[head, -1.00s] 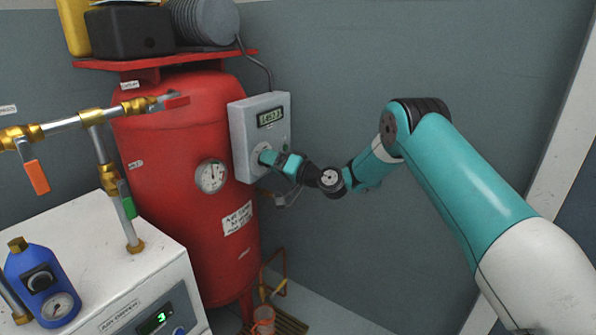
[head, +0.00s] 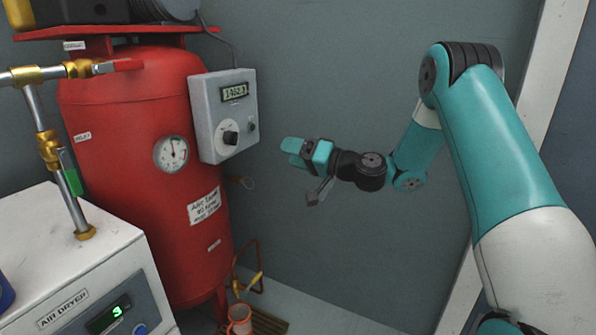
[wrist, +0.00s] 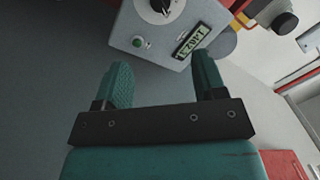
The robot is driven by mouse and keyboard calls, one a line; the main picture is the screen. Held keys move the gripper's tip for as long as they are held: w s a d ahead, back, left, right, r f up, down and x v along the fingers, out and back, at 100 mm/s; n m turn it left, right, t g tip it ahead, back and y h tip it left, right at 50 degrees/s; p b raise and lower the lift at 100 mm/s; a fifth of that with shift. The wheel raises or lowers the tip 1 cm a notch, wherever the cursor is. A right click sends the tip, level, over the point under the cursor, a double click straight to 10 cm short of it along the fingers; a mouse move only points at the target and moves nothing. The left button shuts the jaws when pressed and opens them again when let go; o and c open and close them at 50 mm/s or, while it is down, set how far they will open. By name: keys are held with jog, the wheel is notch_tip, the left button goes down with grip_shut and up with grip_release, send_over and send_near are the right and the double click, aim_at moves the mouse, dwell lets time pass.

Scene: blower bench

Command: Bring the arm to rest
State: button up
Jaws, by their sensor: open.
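My gripper (head: 292,152) is open and empty in the head view. It hangs in free air to the right of the grey control box, apart from it. In the wrist view my gripper (wrist: 162,82) shows two teal fingers spread apart with nothing between them. The grey control box (head: 206,112) is fixed to the red tank and has a lit display, a black knob (head: 230,135) and a small green button. The box also shows in the wrist view (wrist: 150,40), beyond the fingertips.
The red tank (head: 120,120) with a round gauge (head: 171,154) stands at the left. A white air dryer (head: 60,240) with pipes and valves is in front of it. A pinkish cup (head: 240,318) is on the floor. The wall area around my gripper is clear.

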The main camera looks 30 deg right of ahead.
jog(key=shift+s+d+b, duration=0.25)
jog(key=shift+s+b, duration=0.05)
jog(key=shift+s, duration=0.1)
jog(key=s+a+r+n+g, duration=0.2)
jog(key=s+a+n+g, duration=0.65)
jog(key=s+a, duration=0.8)
jog(key=s+f+g+h, duration=0.3)
jog(key=s+g+h, duration=0.35)
jog(key=s, duration=1.25)
notch_tip(320, 180, up, 32)
jog(key=d+p, duration=0.1)
jog(key=p, duration=3)
jog(key=shift+s+h+p, duration=0.15)
jog(key=shift+h+p, duration=0.2)
jog(key=shift+h, duration=0.1)
jog(key=shift+n, duration=0.25)
